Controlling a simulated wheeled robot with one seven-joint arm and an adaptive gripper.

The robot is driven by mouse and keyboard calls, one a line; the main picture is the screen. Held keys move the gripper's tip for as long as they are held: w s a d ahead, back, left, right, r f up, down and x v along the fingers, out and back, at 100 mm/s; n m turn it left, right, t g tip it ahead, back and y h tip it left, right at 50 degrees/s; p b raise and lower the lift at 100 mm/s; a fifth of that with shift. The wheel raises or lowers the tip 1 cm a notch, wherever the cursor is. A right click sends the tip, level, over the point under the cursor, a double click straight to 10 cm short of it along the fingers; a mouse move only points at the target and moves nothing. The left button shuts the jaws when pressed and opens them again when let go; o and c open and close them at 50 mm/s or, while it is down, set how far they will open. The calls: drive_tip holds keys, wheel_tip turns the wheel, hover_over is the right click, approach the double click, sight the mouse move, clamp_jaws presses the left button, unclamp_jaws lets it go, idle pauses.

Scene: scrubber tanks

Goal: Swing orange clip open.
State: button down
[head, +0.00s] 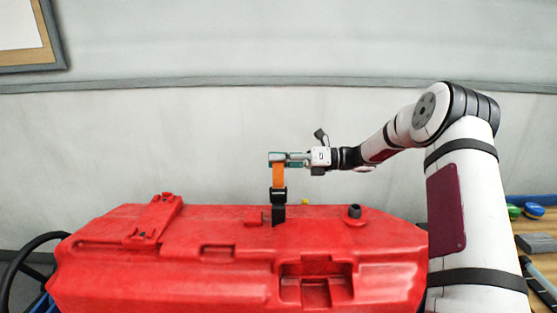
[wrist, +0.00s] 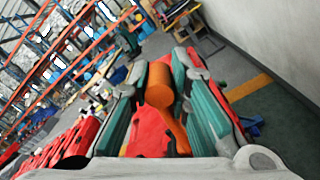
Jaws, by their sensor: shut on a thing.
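The orange clip (head: 278,176) stands upright above the top of the red scrubber tank (head: 230,275) in the head view, its lower end at a black mount (head: 279,200). My gripper (head: 277,158) comes in from the right, level, and is shut on the clip's upper end. In the wrist view the clip (wrist: 160,90) lies between the two teal-padded fingers of my gripper (wrist: 162,95). Red tank surface shows below and between the fingers.
A black knob (head: 354,211) stands on the tank right of the clip. A raised red bracket (head: 155,217) is on the tank's left. A pale wall is behind. A table (head: 541,226) with small coloured items is at the right. Space above the tank is clear.

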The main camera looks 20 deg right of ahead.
drive_tip(key=shift+d+f, duration=0.1)
drive_tip(key=shift+f, duration=0.2)
drive_tip(key=c, duration=1.5)
unclamp_jaws()
drive_tip(key=shift+r, duration=0.1)
drive_tip(key=v, duration=1.2)
drive_tip(key=shift+r, duration=0.1)
